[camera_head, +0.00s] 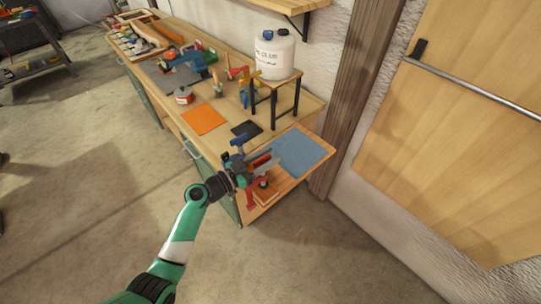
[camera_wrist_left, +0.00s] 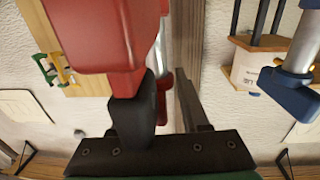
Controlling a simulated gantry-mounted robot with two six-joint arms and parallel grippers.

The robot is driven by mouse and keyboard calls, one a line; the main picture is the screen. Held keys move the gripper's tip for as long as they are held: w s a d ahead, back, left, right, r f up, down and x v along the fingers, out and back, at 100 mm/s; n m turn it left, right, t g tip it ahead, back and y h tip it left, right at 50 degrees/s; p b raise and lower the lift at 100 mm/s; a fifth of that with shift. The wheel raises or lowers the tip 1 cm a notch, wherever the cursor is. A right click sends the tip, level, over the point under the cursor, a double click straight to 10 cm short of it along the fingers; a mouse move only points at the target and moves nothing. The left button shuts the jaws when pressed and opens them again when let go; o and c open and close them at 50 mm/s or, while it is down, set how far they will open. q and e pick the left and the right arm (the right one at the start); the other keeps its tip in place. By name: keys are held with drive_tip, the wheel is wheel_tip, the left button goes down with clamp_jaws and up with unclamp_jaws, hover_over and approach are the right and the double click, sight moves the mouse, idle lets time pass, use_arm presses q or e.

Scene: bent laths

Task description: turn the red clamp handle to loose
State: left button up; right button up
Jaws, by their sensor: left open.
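My left gripper (camera_head: 246,172) is open at the near right end of the workbench, close to a red clamp part (camera_head: 262,160). In the left wrist view, a large red block (camera_wrist_left: 100,35) fills the upper left, in front of one dark finger of the gripper (camera_wrist_left: 166,88). A narrow red piece (camera_wrist_left: 162,97) and a grey bar show between the fingers; I cannot tell whether they touch. Another red part (camera_head: 251,202) hangs lower in the head view. A blue handle (camera_head: 238,142) is just behind the gripper; a blue handle (camera_wrist_left: 292,88) also shows at right in the wrist view.
A blue mat (camera_head: 303,153) lies on the bench's right end. A white canister (camera_head: 274,54) stands on a small wooden stand (camera_head: 262,87) behind. An orange mat (camera_head: 204,119) and a dark mat (camera_head: 246,129) lie leftward. The floor in front is clear.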

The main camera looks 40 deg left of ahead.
use_arm(q)
drive_tip(key=shift+w+d, duration=0.1)
drive_tip(key=shift+w, duration=0.35)
clamp_jaws()
